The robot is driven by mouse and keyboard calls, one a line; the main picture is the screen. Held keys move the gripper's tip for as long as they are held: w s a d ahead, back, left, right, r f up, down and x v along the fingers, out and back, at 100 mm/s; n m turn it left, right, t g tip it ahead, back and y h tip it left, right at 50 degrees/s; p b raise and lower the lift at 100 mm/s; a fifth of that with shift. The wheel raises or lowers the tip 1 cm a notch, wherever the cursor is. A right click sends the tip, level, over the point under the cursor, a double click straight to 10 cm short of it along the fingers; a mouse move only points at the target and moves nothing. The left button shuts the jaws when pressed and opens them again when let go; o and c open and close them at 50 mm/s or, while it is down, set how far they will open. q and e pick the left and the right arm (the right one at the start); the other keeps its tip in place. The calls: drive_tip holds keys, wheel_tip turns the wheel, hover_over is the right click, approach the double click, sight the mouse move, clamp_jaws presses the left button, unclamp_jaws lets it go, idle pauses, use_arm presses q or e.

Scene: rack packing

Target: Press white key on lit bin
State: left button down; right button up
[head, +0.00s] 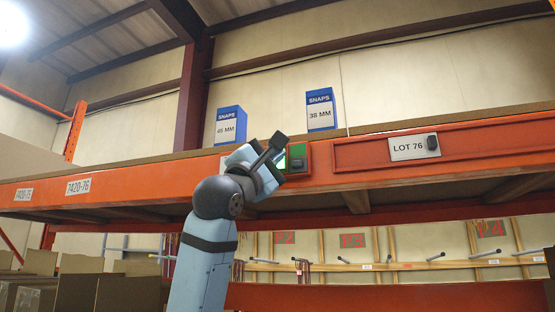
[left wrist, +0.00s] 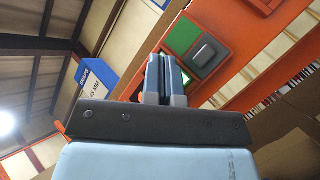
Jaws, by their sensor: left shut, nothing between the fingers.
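A red-framed bin module (head: 308,158) with a lit green panel (head: 297,151) and a dark grey key is set in the orange shelf beam. In the left wrist view the green panel (left wrist: 183,36) and the grey key (left wrist: 203,52) lie just beyond my fingers. My left gripper (head: 277,160) is shut and empty, in front of the module's left part. In the left wrist view its fingertips (left wrist: 163,62) overlap a bright green area. I cannot tell if they touch. A white key is not clearly visible; my gripper hides part of the module. My right gripper is not in view.
The orange beam (head: 120,186) runs across the view. A LOT 76 plate (head: 408,147) with a dark knob is to the right. Two blue SNAPS boxes, 45 MM (head: 230,126) and 36 MM (head: 320,110), stand on the shelf above. Cardboard boxes (head: 95,290) are at lower left.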

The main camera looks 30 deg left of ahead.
use_arm(q)
drive_tip(key=shift+w+a, duration=0.15)
drive_tip(key=shift+w, duration=0.2)
idle(0.7)
idle(0.4)
drive_tip(key=shift+s+d+h, duration=0.2)
drive_tip(key=shift+s+h, duration=0.1)
drive_tip(key=shift+s, duration=0.5)
drive_tip(key=s, duration=0.2)
drive_tip(key=s+d+b, duration=0.1)
drive_tip(key=s, duration=0.1)
drive_tip(key=shift+s, duration=0.4)
drive_tip(key=shift+d, duration=0.1)
idle(0.4)
